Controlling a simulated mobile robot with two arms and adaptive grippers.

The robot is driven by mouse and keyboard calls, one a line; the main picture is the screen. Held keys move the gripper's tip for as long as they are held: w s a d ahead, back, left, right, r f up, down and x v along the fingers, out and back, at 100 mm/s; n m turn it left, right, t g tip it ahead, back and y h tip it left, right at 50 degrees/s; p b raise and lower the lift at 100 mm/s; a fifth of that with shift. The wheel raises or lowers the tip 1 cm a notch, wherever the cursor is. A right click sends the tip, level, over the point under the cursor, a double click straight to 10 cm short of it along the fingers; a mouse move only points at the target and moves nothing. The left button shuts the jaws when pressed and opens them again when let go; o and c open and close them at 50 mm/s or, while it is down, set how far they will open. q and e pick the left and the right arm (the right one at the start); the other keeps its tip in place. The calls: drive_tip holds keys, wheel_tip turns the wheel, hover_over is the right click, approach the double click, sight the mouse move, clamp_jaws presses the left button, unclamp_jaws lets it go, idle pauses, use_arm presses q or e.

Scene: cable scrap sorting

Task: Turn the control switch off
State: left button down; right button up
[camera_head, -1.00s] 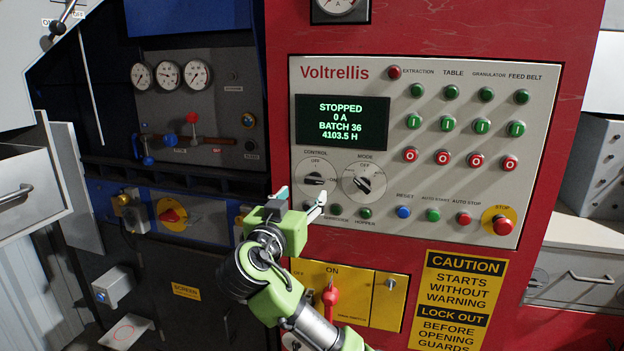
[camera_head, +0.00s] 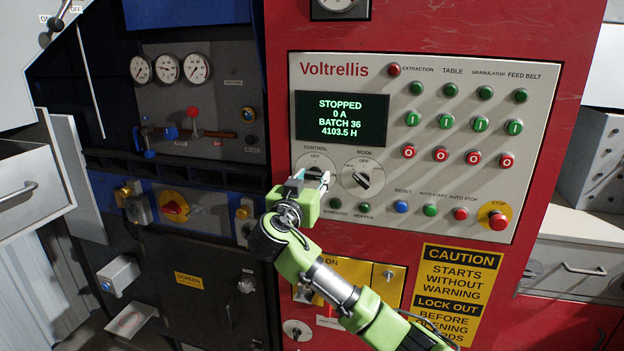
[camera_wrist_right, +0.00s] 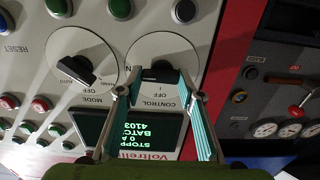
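The control switch (camera_head: 315,160) is a round grey dial under the CONTROL label, left of the mode switch (camera_head: 363,178). My right gripper hides its black knob in the head view. In the right wrist view, which is upside down, the control switch (camera_wrist_right: 160,73) shows its knob lying level, across the direction of the OFF mark. My right gripper (camera_head: 313,177) is in front of the dial. In the wrist view its open fingers (camera_wrist_right: 158,88) stand on either side of the knob. I cannot tell whether they touch it. My left gripper is not in view.
The display (camera_head: 342,119) reads STOPPED. Indicator lamps and a blue reset button (camera_head: 401,207) sit just below and right of the dials. A red stop button (camera_head: 497,221) is at the lower right. A yellow plate (camera_head: 385,285) lies below, partly behind my arm.

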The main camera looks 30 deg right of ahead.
drive_tip(key=shift+n, duration=2.1)
drive_tip(key=n, duration=0.2)
drive_tip(key=n+p, duration=0.1)
drive_tip(key=n, duration=0.1)
drive_tip(key=shift+w+r+n, duration=0.1)
drive_tip(key=shift+r+n, duration=0.1)
drive_tip(key=shift+n, duration=0.1)
drive_tip(key=n+p, duration=0.2)
drive_tip(key=shift+a+n, duration=0.1)
drive_tip(key=shift+n, duration=0.2)
drive_tip(key=n+p, duration=0.2)
drive_tip(key=n, duration=0.1)
drive_tip(key=shift+n, duration=0.3)
drive_tip(key=shift+w+n+p, duration=0.1)
drive_tip(key=shift+n+p, duration=0.95)
drive_tip(key=shift+n, duration=0.45)
drive_tip(key=shift+f, duration=0.15)
